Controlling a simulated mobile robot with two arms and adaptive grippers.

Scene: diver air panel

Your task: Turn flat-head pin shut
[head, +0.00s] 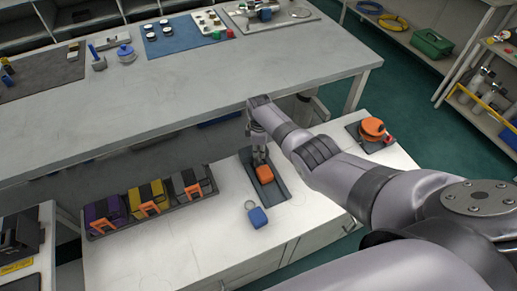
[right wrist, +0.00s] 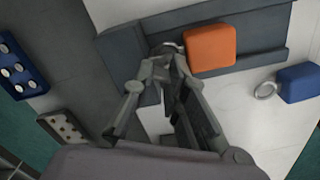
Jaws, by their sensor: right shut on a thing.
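An orange block (head: 264,173) lies on a dark grey plate (head: 279,188) on the low white cabinet top. My right gripper (head: 260,156) points down at the block's far end. In the right wrist view the fingertips (right wrist: 168,55) close together on a small curved grey part beside the orange block (right wrist: 212,47). The fingers hide most of this part. I cannot clearly make out the flat-head pin. My left gripper is not in view.
A blue block with a grey ring (head: 258,217) lies near the plate. A rack (head: 205,195) of purple, yellow and grey boxes stands to the left. An orange knob on a dark base (head: 372,129) is to the right. The large grey table (head: 200,95) stands behind.

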